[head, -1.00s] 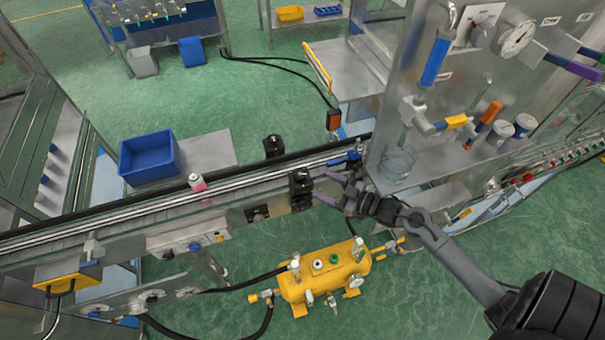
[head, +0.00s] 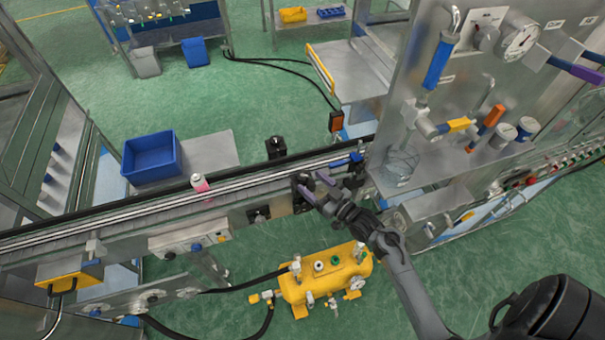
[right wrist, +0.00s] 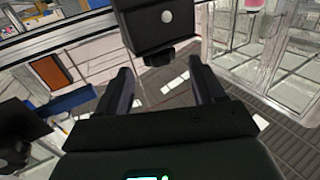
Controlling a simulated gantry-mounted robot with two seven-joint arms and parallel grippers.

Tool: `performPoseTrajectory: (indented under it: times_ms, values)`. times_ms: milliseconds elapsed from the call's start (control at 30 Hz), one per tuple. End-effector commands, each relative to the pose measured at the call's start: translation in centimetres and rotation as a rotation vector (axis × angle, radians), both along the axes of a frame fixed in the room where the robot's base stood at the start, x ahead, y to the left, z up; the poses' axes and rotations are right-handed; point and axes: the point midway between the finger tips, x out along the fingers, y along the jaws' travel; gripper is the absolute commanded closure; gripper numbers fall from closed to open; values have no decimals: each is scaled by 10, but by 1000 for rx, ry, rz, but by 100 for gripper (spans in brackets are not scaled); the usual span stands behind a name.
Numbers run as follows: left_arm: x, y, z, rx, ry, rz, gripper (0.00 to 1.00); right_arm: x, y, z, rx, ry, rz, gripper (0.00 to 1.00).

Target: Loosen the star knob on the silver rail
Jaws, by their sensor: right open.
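The silver rail (head: 240,180) runs along the conveyor across the head view. A black block (head: 303,200) is mounted on its near side, partly hidden by my right gripper (head: 314,187). In the right wrist view, a black block with a pale round spot (right wrist: 165,22) is ahead of my right gripper (right wrist: 162,78), with a small dark knob-like part (right wrist: 158,54) under it, between and beyond the fingertips. I cannot make out a star shape. The right fingers are apart with nothing held; contact is not visible. My left gripper is not in view.
A pink-and-white can (head: 199,183) stands on the conveyor to the left. Another black block (head: 275,147) is on the far side. A blue bin (head: 151,158) sits behind the conveyor. A yellow tank (head: 325,279) is on the floor below. A steel cabinet (head: 440,110) rises at right.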

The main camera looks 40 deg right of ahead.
Motion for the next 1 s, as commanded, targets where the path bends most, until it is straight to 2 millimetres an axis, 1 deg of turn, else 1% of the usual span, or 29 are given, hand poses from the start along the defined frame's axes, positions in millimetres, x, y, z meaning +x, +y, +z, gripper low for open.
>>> performPoseTrajectory:
  times_ms: [33,100,300,500,767,867,1000]
  values:
    - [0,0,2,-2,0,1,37,10,0,1,2,-2,0,32]
    - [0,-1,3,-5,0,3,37,20,1,1,0,-1,0,32]
    - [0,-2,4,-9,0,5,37,41,3,0,0,0,0,32]
    - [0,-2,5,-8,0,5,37,50,3,0,-1,1,0,32]
    - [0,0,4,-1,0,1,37,50,3,0,-1,1,0,32]
    - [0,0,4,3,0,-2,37,50,3,0,-1,1,0,46]
    - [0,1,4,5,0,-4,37,50,3,0,-1,1,0,67]
